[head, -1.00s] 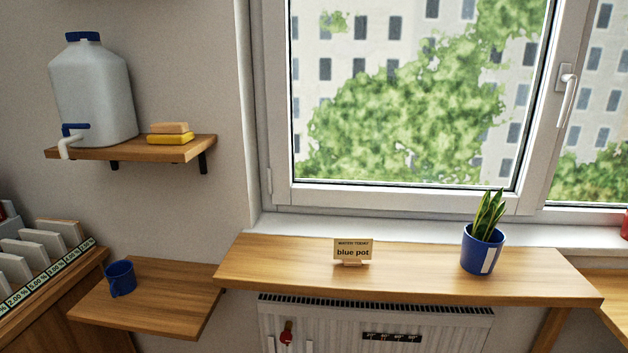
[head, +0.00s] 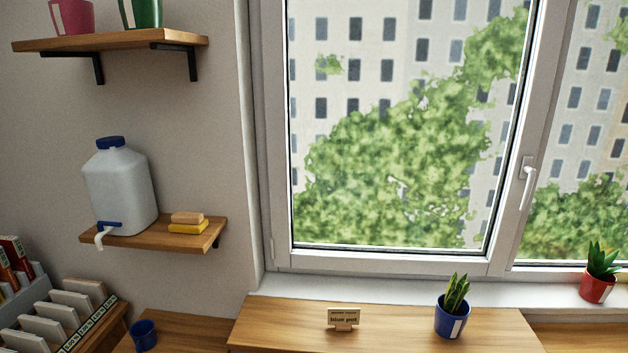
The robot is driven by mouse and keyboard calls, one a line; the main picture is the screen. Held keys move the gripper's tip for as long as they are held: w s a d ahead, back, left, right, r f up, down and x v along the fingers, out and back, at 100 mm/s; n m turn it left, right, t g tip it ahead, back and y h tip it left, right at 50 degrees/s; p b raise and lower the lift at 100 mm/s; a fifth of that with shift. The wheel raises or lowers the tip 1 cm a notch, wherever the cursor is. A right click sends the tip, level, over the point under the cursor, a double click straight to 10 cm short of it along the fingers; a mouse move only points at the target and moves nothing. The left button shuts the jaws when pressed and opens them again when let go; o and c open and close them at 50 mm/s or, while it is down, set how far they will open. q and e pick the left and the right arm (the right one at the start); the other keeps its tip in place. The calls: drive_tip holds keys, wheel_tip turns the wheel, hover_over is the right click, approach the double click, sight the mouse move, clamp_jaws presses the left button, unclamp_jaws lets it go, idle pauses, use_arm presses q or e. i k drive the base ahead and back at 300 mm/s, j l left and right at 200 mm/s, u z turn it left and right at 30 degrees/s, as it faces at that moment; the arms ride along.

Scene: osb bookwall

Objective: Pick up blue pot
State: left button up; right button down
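The blue pot (head: 449,323) holds a green snake-like plant and has a white patch on its front. It stands upright on the right part of the wooden board (head: 280,312) below the window. A smaller blue cup-like vessel (head: 144,335) sits on a lower wooden shelf at the bottom left. Neither of my grippers shows in the head view.
A red pot (head: 597,288) with a plant stands on the windowsill at right. A water canister (head: 120,190) and sponges (head: 187,222) sit on a wall shelf. Pink (head: 72,16) and green (head: 141,12) pots stand on a higher shelf. The board between sign and blue pot is clear.

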sight(453, 311)
drive_tip(key=i+l, duration=0.25)
drive_tip(key=i+z, duration=0.1)
drive_tip(key=z, duration=0.25)
drive_tip(key=i+z, duration=0.1)
drive_tip(key=z, duration=0.3)
drive_tip(key=i+z, duration=0.1)
drive_tip(key=z, duration=0.25)
